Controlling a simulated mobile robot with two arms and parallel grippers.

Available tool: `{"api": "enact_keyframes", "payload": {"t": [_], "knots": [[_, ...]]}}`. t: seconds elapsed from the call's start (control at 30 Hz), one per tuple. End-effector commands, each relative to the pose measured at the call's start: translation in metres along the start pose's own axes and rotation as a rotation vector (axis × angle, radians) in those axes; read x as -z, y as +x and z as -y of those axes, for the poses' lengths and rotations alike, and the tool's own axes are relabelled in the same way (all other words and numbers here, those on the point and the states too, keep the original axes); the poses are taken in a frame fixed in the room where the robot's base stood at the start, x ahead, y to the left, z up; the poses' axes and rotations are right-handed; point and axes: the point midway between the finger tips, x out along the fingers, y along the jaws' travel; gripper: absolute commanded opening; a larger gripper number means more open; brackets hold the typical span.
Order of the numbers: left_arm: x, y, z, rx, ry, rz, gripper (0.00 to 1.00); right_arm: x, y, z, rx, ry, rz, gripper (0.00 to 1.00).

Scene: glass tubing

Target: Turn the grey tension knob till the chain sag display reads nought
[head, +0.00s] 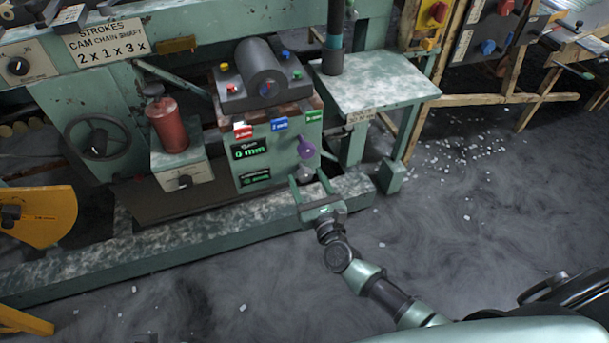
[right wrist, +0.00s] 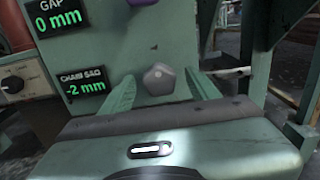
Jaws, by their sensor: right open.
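The grey tension knob (head: 306,173) is low on the right part of the green machine's front panel. It shows as a faceted grey knob in the right wrist view (right wrist: 159,79). The chain sag display (right wrist: 85,83) is left of it and reads -2 mm in green; in the head view the display (head: 255,178) is too small to read surely. My right gripper (head: 310,183) is open in front of the panel, its fingers pointing at the knob, one to each side in the right wrist view. I cannot tell whether they touch it. My left gripper is not in view.
A gap display (right wrist: 59,19) above reads 0 mm. A purple knob (head: 306,148) sits just above the grey one. A green beam (head: 230,227) runs along the machine's foot. A small table (head: 375,85) stands to the right, with scattered bits on the floor.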

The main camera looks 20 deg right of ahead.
Motion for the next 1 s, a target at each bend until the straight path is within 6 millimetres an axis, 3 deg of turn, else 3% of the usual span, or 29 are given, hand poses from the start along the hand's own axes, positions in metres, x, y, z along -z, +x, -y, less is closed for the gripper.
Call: {"api": "enact_keyframes", "payload": {"t": [0.2, 0.47, 0.6, 0.7, 1.0], "knots": [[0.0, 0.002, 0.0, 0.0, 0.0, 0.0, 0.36, 0.001, 0.018, 0.0, -0.001, -0.001, -0.001, 0.61], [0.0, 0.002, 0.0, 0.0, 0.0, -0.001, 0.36, 0.001, 0.019, 0.0, -0.001, -0.001, -0.002, 0.61], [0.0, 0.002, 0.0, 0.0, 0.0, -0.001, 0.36, 0.001, 0.018, 0.0, -0.001, -0.001, -0.002, 0.22], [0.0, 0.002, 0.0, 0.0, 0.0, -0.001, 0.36, 0.001, 0.018, 0.0, -0.001, -0.002, -0.002, 0.0], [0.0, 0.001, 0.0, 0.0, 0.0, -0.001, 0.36, 0.001, 0.018, 0.0, -0.001, -0.044, -0.002, 0.0]]}}
